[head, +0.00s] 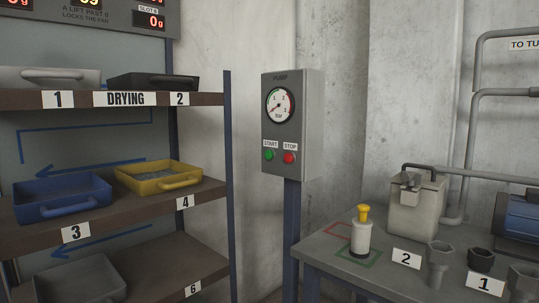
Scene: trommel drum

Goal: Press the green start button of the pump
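The grey pump box (309,135) is mounted on a blue post in the middle of the head view, labelled PUMP, with a round pressure gauge (280,105) marked in bar at its top. The green start button (269,155) is at the lower left of the box's front, under a START label. The red stop button (289,157) is just to its right, under a STOP label. Both buttons are unobstructed. My gripper is not in view.
A shelf rack (228,180) at left holds a blue tray (62,192), a yellow tray (158,176) and others. A grey bench (330,262) at lower right carries a yellow-topped white bottle (361,240), a beige container (414,208) and several metal parts. Pipes run along the right wall.

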